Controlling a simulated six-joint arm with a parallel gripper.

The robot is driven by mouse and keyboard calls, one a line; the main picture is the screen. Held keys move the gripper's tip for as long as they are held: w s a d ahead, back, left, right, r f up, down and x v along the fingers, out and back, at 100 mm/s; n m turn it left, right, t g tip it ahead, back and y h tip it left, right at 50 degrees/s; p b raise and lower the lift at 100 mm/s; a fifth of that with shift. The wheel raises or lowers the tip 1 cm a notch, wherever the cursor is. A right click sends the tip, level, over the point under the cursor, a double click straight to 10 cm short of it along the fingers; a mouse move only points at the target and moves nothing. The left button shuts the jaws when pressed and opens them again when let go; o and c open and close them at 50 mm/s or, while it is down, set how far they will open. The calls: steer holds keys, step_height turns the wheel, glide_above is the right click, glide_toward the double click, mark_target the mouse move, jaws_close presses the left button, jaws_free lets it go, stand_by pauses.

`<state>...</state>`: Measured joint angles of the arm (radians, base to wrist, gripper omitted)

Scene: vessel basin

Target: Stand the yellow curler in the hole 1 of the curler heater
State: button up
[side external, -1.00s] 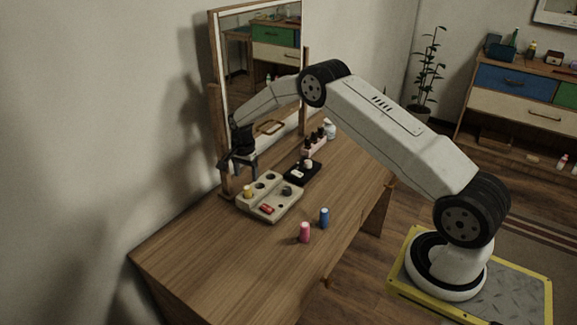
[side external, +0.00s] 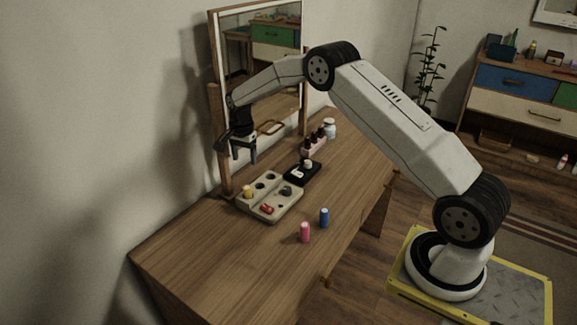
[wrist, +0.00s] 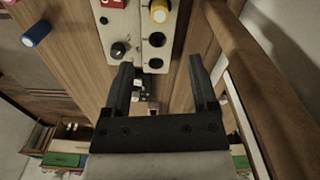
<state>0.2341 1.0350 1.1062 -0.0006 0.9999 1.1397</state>
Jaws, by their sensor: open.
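The yellow curler (side external: 248,191) stands upright in the end hole of the row on the beige curler heater (side external: 256,208), at the heater's left end in the side view. In the wrist view the curler (wrist: 159,11) is at the top edge, partly cut off, and two empty dark holes show below it on the heater (wrist: 137,28). The hole numbers are not readable. My gripper (side external: 243,158) is open and empty, raised above the heater and clear of the curler. Its two fingers (wrist: 160,68) are spread apart in the wrist view.
A pink curler (side external: 305,232) and a blue curler (side external: 324,218) stand on the table in front of the heater. A black tray (side external: 314,177) with small items, a bottle rack (side external: 313,147) and a jar (side external: 330,130) are beyond it. A framed mirror (side external: 275,62) stands close behind my gripper.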

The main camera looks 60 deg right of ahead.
steer(key=s+a+r+n+t, duration=0.1)
steer(key=s+a+r+n, duration=0.3)
steer(key=s, duration=0.2)
steer(key=s+a+r+n, duration=0.3)
steer(key=s+a+n, duration=0.2)
steer(key=s, duration=0.2)
steer(key=s+a+n, duration=0.2)
steer(key=s+n, duration=0.1)
steer(key=s, duration=0.5)
steer(key=s+a+n+t, duration=0.1)
steer(key=s+a+n, duration=0.1)
steer(key=s, duration=0.6)
steer(key=shift+s+a+r+n+t, duration=0.2)
steer(key=shift+a+n+t, duration=0.15)
steer(key=shift+n, duration=0.55)
